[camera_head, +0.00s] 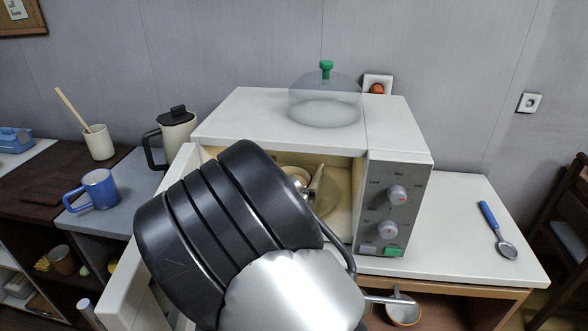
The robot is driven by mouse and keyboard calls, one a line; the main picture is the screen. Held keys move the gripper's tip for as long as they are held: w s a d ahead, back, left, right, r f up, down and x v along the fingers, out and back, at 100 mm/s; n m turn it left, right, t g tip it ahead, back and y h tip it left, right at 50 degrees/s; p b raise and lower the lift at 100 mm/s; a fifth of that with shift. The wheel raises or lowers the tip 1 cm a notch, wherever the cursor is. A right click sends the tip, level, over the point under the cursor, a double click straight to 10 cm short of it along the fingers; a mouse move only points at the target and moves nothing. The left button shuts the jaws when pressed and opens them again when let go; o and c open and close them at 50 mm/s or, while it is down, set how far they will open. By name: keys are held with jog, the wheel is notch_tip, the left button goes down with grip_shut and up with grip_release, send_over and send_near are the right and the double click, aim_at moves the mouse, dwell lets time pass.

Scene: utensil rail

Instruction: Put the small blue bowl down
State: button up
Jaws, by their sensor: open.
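I cannot make out a small blue bowl anywhere in the head view. My own arm, black ribbed links and a silver part, fills the lower middle and hides much of the scene.
A clear green-knobbed cover (325,103) stands on the microwave. A blue mug (98,190), a kettle (177,132) and a cream pot (99,143) stand at left. A blue-handled spoon (498,230) lies on the mostly bare right counter (458,215). A bowl (404,311) sits below.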

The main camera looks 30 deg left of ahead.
jog(key=s, duration=0.3)
jog(key=s+d, duration=0.1)
jog(key=s, duration=0.3)
jog(key=s+d+p, duration=0.1)
jog(key=s, duration=0.3)
jog(key=shift+s, duration=0.4)
jog(key=shift+d, duration=0.1)
